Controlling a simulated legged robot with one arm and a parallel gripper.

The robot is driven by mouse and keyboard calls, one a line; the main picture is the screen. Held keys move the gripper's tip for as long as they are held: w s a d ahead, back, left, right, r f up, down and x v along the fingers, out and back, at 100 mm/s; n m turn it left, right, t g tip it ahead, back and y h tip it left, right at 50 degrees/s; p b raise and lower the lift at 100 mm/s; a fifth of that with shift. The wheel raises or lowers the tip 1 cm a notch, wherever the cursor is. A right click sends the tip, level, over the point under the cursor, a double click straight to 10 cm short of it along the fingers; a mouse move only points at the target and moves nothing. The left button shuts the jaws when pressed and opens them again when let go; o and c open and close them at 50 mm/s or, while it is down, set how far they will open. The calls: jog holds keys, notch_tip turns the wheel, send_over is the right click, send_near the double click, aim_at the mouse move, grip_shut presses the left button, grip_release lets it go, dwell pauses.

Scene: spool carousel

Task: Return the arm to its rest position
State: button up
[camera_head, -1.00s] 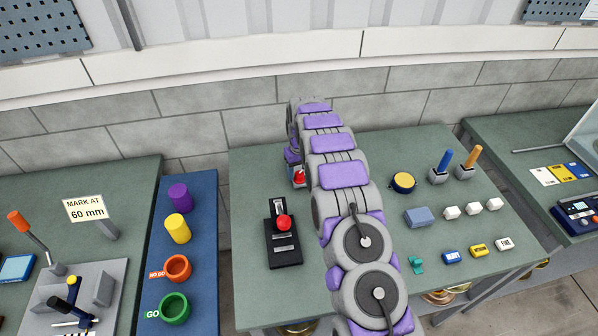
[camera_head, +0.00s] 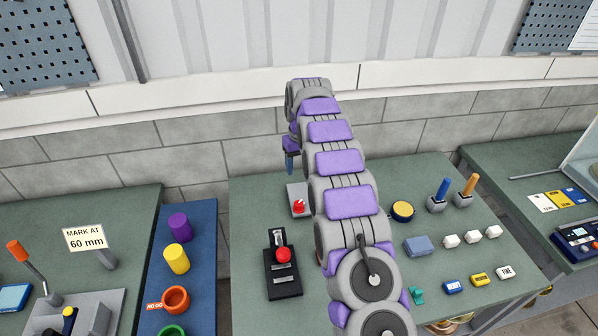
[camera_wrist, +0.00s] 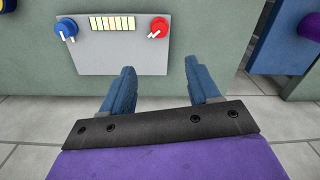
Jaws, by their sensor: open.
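My arm, grey and purple, reaches up over the middle green table in the head view. My gripper (camera_head: 290,162) hangs at its far end, above the back of the table and clear of it. In the wrist view my gripper (camera_wrist: 163,88) shows two blue fingers spread apart with nothing between them. Beyond the fingers is a grey panel (camera_wrist: 105,55) on a green face, with a blue knob (camera_wrist: 67,28), a red knob (camera_wrist: 158,28) and a striped strip between them.
On the middle table (camera_head: 255,200) stand a black lever box with a red ball (camera_head: 283,254), a grey box with a red button (camera_head: 298,205), a yellow disc (camera_head: 402,211) and several small blocks. A blue board (camera_head: 203,270) with colored cylinders and rings lies left. The wall is behind.

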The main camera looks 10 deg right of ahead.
jog(key=shift+r, duration=0.1)
dwell(0.4)
jog(key=s+r+b, duration=0.1)
jog(key=s+r, duration=0.2)
jog(key=s, duration=0.5)
jog(key=s+r+m+g+b, duration=0.1)
jog(key=s+r, duration=0.3)
jog(key=s, duration=0.4)
jog(key=s+r+b, duration=0.1)
jog(key=s+r, duration=0.2)
jog(key=s, duration=0.4)
jog(key=s+f+b, duration=0.1)
jog(key=s+f, duration=0.2)
jog(key=s, duration=1.2)
jog(key=s+f+m+b, duration=0.1)
jog(key=s+f, duration=0.1)
jog(key=s, duration=1.4)
jog(key=shift+s+a+f+g, duration=0.2)
jog(key=shift+f+g, duration=0.2)
